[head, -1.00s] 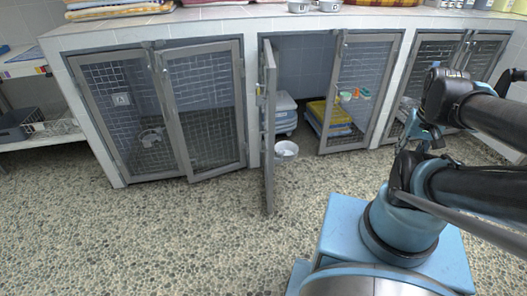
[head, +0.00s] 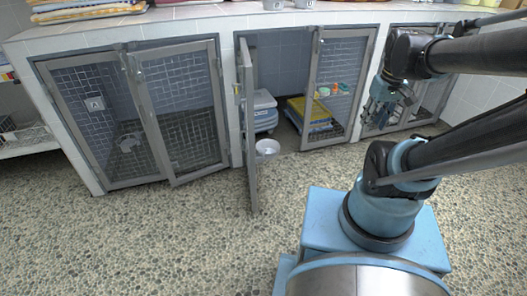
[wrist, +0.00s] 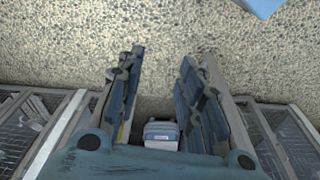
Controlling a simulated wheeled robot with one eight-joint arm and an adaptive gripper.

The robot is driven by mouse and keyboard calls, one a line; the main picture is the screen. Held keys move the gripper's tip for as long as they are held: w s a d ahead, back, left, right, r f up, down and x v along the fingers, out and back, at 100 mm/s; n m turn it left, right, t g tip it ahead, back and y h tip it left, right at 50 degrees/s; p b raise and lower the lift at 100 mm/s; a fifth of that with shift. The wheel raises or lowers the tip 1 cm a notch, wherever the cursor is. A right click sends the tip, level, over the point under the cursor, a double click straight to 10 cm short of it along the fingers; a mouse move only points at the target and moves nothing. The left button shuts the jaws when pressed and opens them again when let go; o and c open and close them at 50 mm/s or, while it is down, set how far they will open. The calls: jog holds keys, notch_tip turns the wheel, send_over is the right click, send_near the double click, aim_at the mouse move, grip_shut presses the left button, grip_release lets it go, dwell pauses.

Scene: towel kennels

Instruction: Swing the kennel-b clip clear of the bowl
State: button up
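The middle kennel's left door (head: 250,140) stands swung out toward me, seen nearly edge-on. A small yellowish fitting (head: 238,89) shows on that door; I cannot tell if it is the clip. A pale metal bowl (head: 268,147) sits on the floor at the kennel opening, just right of the open door and apart from it in the picture. My gripper (head: 384,100) is in the air at the right, in front of the right-hand kennels, away from door and bowl. In the wrist view its two fingers (wrist: 160,70) are spread with nothing between them.
The middle kennel's right mesh door (head: 338,85) has colored items behind it. Inside are a pale-lidded bin (head: 264,110) and a yellow-topped stack (head: 310,113). The left kennel's doors (head: 180,110) stand nearly shut, one slightly ajar. Pebbled floor (head: 150,235) in front is free.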

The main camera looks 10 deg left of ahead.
jog(key=w+a+r+n+g, duration=0.1)
jog(key=w+a+r+n, duration=0.1)
jog(key=w+a+n, duration=0.3)
jog(key=w+a+r+n, duration=0.1)
jog(key=w+a+n, duration=0.15)
jog(key=w, duration=0.45)
jog(key=w+a+f+n+g, duration=0.1)
jog(key=w+a+f+n, duration=0.25)
jog(key=w+a, duration=0.25)
jog(key=w+a+f+n+g+y, duration=0.1)
jog(key=w+a+f+n, duration=0.1)
jog(key=w+a+n, duration=0.3)
jog(key=w+a+f+n+g, duration=0.1)
jog(key=w+a+f+n, duration=0.2)
jog(key=w+a, duration=0.35)
jog(key=n+g, duration=0.2)
jog(key=n, duration=0.8)
send_over(263, 151)
jog(key=w+d, duration=0.2)
jog(key=w, duration=0.5)
notch_tip(263, 151, down, 20)
jog(key=x, duration=1.6)
jog(key=shift+s+f, duration=0.1)
jog(key=shift+f, duration=0.2)
